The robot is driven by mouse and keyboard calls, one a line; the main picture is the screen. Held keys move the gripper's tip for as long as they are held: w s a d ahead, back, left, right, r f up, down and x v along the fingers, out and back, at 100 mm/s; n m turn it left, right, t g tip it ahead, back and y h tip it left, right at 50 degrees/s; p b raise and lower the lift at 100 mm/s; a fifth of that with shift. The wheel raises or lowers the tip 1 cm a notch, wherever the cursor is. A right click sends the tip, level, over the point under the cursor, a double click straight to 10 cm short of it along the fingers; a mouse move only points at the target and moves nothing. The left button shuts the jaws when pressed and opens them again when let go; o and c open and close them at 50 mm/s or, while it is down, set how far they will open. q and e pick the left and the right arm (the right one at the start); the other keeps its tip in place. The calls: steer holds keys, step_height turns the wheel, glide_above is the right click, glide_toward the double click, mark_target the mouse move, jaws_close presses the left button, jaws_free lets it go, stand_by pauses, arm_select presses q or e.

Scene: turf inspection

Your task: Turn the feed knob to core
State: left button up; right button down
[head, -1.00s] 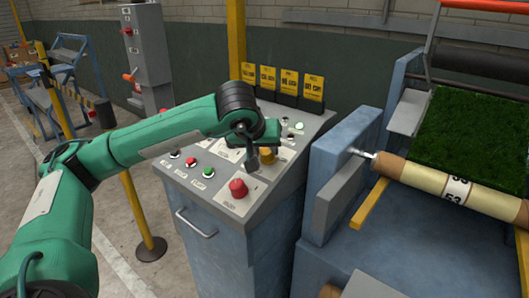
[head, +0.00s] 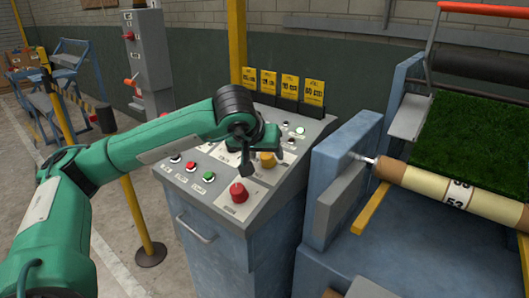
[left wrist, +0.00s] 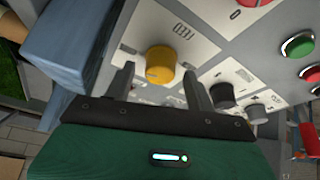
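The yellow knob (head: 267,160) is on the sloped grey control panel. In the left wrist view the yellow knob (left wrist: 160,64) sits on a white plate whose upside-down label seems to read FEED. A pale mark shows at the knob's lower left edge. The core position cannot be read. My left gripper (head: 246,168) hangs over the panel, just left of the knob in the head view. In the left wrist view the fingers of my left gripper (left wrist: 158,78) are spread, with the knob beyond the gap between them. I cannot tell contact. My right gripper is not in view.
A red mushroom button (head: 239,193) sits in front of the gripper. Green button (head: 209,177) and red button (head: 191,166) are to the left. Yellow cards (head: 290,86) stand behind the panel. A turf roller (head: 445,185) is at right.

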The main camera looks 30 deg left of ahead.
arm_select(q)
steer(key=v, duration=1.3)
steer(key=shift+s+r+p, duration=0.15)
steer(key=shift+r+p, duration=0.15)
steer(key=shift+r, duration=0.05)
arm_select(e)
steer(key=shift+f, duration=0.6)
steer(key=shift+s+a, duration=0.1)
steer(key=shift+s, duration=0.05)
